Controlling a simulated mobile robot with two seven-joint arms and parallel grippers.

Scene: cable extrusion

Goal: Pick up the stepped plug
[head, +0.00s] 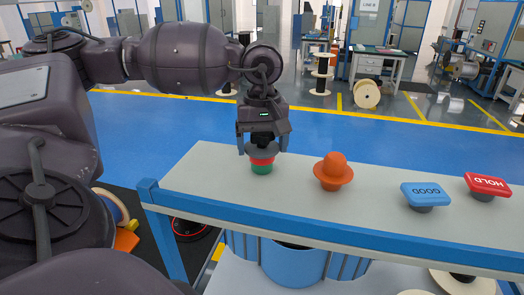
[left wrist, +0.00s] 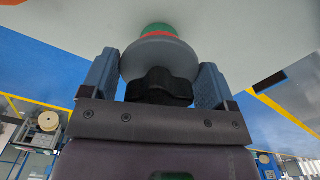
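The stepped plug (head: 262,160) stands upright on the grey bench top, with a grey upper disc, a red band and a green base. A black lobed knob (left wrist: 160,86) tops it in the left wrist view. My left gripper (head: 262,145) points down over it, with one finger on each side of the knob and close to the disc's edges. Narrow gaps show between the fingers and the knob, so the gripper looks open around it. Contact with the disc is hard to tell. My right gripper is in neither view.
On the bench (head: 215,180), an orange stepped knob-like piece (head: 333,172) stands just to the right. Farther right are a blue "GOOD" piece (head: 426,194) and a red "HOLD" piece (head: 487,185). A blue rail (head: 330,229) runs along the front edge.

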